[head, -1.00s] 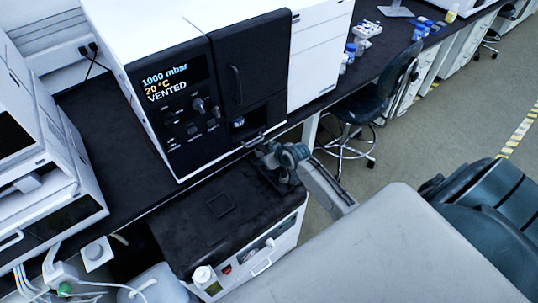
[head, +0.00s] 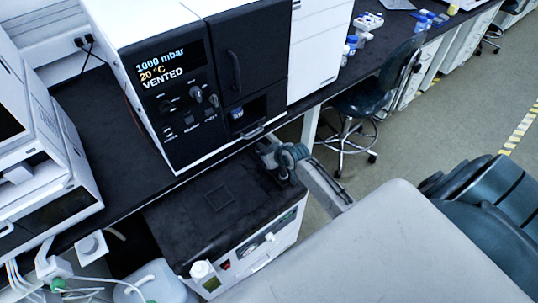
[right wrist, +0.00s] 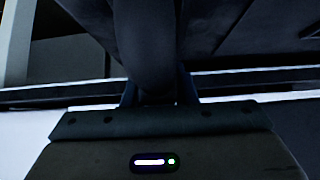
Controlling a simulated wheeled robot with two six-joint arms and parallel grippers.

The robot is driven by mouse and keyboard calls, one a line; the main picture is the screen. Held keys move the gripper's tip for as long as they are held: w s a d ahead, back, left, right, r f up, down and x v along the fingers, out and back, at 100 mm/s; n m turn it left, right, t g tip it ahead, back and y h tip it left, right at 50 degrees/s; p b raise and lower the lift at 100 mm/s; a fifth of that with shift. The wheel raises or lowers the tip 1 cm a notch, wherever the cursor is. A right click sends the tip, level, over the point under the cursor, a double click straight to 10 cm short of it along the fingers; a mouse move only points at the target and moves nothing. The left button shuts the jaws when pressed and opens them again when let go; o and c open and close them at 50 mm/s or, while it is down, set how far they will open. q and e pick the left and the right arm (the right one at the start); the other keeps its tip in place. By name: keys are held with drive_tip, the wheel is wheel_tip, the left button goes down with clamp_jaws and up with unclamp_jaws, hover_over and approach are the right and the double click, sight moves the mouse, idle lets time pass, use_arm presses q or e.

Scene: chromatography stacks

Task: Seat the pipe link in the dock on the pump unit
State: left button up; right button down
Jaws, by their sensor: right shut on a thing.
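The pipe link (right wrist: 145,45) is a dark, thick, curved tube in the right wrist view, and my right gripper (right wrist: 157,95) is shut on its lower part. In the head view my right gripper (head: 270,158) is above the back right part of a low unit's black top, just below the bench edge. This low unit, which looks like the pump unit (head: 180,232), has a white front with small controls. A faint square outline (head: 219,197) shows on its top; I cannot tell if it is the dock. The link's far end is hidden. My left gripper is not in view.
A tall white and black instrument (head: 190,110) reading "VENTED" stands on the dark bench close behind the gripper. A blue stool (head: 355,105) is at the right. The unit's top left is clear.

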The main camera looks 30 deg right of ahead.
drive_tip(key=shift+f, duration=0.25)
drive_tip(key=c, duration=1.1)
unclamp_jaws()
drive_tip(key=b+v, duration=0.1)
drive_tip(key=v, duration=0.9)
drive_tip(key=shift+s+r+b, duration=0.25)
drive_tip(key=shift+b, duration=0.1)
